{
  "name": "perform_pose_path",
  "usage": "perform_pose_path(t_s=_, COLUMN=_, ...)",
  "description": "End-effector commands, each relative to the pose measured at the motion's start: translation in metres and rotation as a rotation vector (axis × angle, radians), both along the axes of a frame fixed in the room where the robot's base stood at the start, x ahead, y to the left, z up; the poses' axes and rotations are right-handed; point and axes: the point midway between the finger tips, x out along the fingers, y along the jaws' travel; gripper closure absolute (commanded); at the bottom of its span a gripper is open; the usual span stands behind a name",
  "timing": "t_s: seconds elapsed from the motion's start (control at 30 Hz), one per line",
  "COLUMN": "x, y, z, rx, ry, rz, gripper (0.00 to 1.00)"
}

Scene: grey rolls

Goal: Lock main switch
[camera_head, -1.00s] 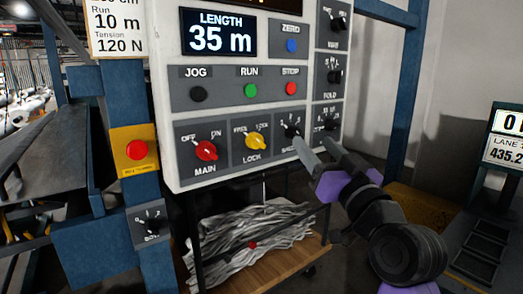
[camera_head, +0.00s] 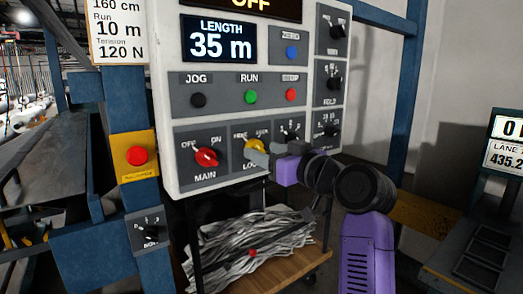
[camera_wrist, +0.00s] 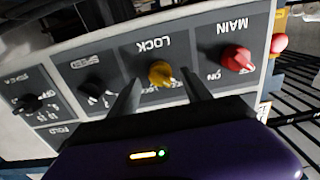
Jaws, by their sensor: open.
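The control panel (camera_head: 168,110) faces me. Its red MAIN knob (camera_head: 207,157) is at the lower left, with its pointer toward OFF. The yellow LOCK knob (camera_head: 253,146) is just right of it and is partly hidden by my gripper (camera_head: 258,155) in the head view. In the wrist view, the panel is upside down, and the yellow knob (camera_wrist: 160,72) lies ahead, between the two open fingers of my gripper (camera_wrist: 160,100). I cannot tell whether the fingers touch it. The red knob (camera_wrist: 237,58) shows to the right of the fingers in the wrist view.
Black SPEED knob (camera_head: 291,136) is close to the right of the LOCK knob. JOG, RUN and STOP buttons (camera_head: 251,96) sit above. A red emergency button (camera_head: 137,156) is on the blue post at left. A cart with grey strands (camera_head: 250,235) stands below.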

Motion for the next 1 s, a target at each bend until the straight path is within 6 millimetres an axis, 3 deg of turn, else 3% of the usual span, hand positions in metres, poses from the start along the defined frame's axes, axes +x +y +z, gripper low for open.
perform_pose_path(t_s=0.2, x=0.015, y=0.010, z=0.000, rx=0.000, ry=0.000, rz=0.000, gripper=0.44)
perform_pose_path(t_s=0.47, x=0.017, y=0.011, z=0.000, rx=-0.001, ry=-0.001, rz=-0.001, gripper=0.44)
perform_pose_path(t_s=0.5, x=0.016, y=0.011, z=0.000, rx=-0.001, ry=-0.001, rz=-0.001, gripper=0.45)
perform_pose_path(t_s=0.77, x=0.016, y=0.011, z=0.000, rx=-0.001, ry=-0.001, rz=-0.001, gripper=0.97)
perform_pose_path(t_s=1.0, x=0.016, y=0.011, z=0.000, rx=0.008, ry=0.006, rz=-0.001, gripper=1.00)
